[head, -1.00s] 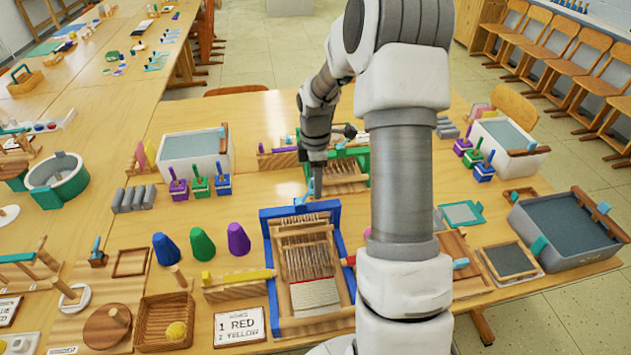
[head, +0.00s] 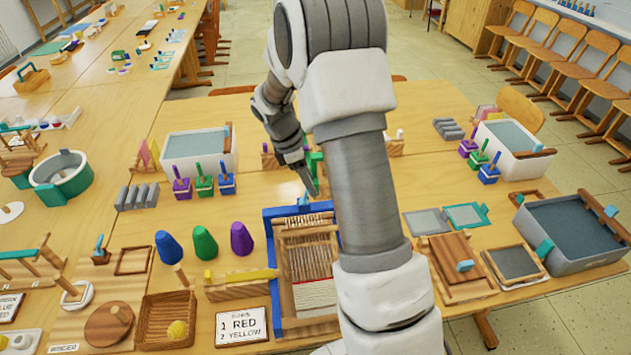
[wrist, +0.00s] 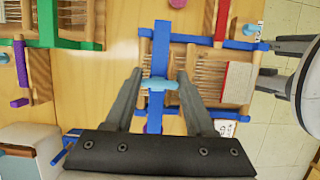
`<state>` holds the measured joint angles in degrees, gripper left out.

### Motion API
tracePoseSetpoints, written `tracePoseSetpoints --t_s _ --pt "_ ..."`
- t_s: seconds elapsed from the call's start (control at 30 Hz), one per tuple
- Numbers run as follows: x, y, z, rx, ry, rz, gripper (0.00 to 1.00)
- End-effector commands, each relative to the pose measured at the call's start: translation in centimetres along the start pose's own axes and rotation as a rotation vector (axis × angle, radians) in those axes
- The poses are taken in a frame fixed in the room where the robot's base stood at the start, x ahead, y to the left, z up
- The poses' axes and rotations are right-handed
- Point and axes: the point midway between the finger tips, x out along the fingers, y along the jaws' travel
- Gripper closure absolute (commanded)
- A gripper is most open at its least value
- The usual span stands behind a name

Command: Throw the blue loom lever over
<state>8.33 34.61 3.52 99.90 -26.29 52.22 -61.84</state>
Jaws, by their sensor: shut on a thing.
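The blue loom (head: 267,262) stands on the table in front of me in the head view, with strung threads and a pale woven cloth. Its light-blue lever (wrist: 160,84) shows in the wrist view, across a blue bar (wrist: 160,45) of the loom frame. My gripper (wrist: 160,80) is shut on the lever, one finger at each end of it. In the head view my gripper (head: 311,188) is tilted at the loom's far edge. My arm hides the loom's right side there, and the lever is hard to make out.
Green, blue and purple cones (head: 204,243) stand left of the loom. A sign reading red and yellow (head: 241,325) lies in front of them. A wooden frame with a blue lever (head: 465,266) and a grey tub (head: 570,235) are on the right. A green loom (wrist: 45,20) is close by.

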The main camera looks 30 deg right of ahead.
Motion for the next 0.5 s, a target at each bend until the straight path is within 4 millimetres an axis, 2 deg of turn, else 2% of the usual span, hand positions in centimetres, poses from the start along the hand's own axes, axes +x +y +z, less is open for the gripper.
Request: tracePoseSetpoints --t_s 0.5 --pt "-1.1 0.1 -3.9 -0.005 -0.465 0.004 1.00"
